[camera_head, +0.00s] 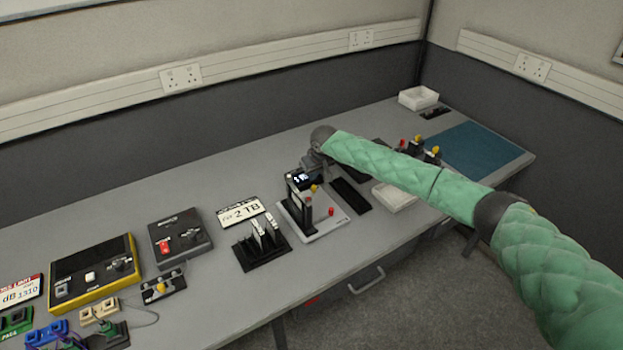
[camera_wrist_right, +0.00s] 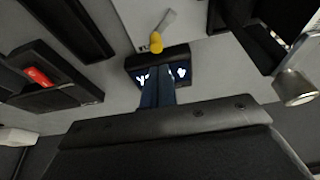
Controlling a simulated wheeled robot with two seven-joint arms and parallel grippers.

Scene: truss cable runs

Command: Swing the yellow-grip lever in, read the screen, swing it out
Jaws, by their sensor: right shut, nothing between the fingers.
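The small black screen unit (camera_head: 299,179) stands at the back of a light grey base plate (camera_head: 325,228). Its lit display shows white characters, too small to read. In the right wrist view the screen unit (camera_wrist_right: 178,62) is partly covered by my fingers. The yellow grip (camera_head: 313,188) shows beside the screen unit; in the wrist view the yellow grip (camera_wrist_right: 156,42) is just beyond the fingertips, near a pale metal arm (camera_wrist_right: 166,20). My right gripper (camera_wrist_right: 157,72) is shut and empty, over or against the screen unit; contact is unclear. My left gripper is out of view.
A red knob (camera_head: 331,211) and a black upright (camera_head: 294,206) share the base plate. A white tray (camera_head: 395,195) lies under my right arm. A blue mat (camera_head: 480,149) lies at right.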

